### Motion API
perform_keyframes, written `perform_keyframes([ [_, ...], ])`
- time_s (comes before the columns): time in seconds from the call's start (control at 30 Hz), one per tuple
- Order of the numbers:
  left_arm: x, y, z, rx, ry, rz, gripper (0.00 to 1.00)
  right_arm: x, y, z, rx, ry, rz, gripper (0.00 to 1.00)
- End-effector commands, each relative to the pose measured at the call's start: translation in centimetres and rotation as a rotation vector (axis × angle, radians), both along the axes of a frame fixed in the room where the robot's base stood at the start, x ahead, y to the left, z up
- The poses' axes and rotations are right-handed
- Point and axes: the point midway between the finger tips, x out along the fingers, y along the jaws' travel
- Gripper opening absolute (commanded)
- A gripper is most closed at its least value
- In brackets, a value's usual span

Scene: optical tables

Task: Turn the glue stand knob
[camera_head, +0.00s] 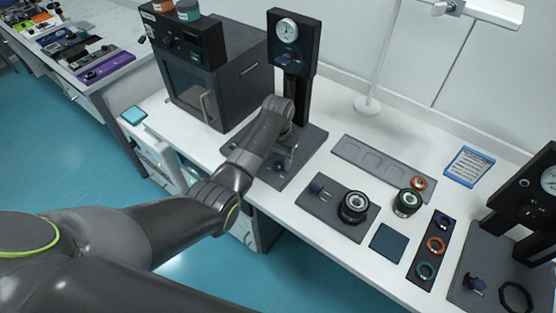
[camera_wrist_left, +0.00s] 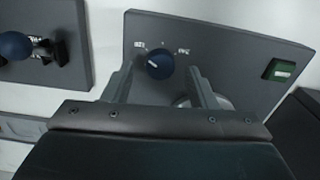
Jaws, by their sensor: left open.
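The knob (camera_wrist_left: 158,64) is round and dark blue with a white pointer mark. It sits on a grey plate (camera_wrist_left: 235,45) with small white labels on both sides of it. My left gripper (camera_wrist_left: 165,82) is open, with one finger on each side of the knob; I cannot tell whether either finger touches it. In the head view my left gripper (camera_head: 285,160) is low over the base plate (camera_head: 310,143) of the black stand with a gauge (camera_head: 287,28), and the knob is hidden there. My right gripper is not in view.
A green switch (camera_wrist_left: 280,70) is on the same plate. A dark cabinet (camera_head: 213,85) stands left of the stand. Right of it are a plate with a black ring part (camera_head: 354,206), a grey tray (camera_head: 377,163) and a second gauge stand (camera_head: 535,190).

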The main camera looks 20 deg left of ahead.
Motion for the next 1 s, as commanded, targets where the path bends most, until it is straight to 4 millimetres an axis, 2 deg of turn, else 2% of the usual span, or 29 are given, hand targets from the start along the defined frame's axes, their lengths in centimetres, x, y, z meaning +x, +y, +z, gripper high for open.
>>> perform_keyframes([
  [0.2,0.0,0.0,-1.5,0.000,0.000,0.000,0.52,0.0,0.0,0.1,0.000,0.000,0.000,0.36],
  [0.5,0.0,0.0,-1.6,0.000,0.000,0.000,0.51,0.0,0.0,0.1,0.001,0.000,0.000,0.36],
  [0.83,0.0,0.0,-1.6,0.000,0.000,0.000,0.08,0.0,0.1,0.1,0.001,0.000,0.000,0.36],
  [1.0,0.0,0.0,-1.6,0.000,0.000,-0.007,0.07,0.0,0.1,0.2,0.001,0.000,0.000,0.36],
])
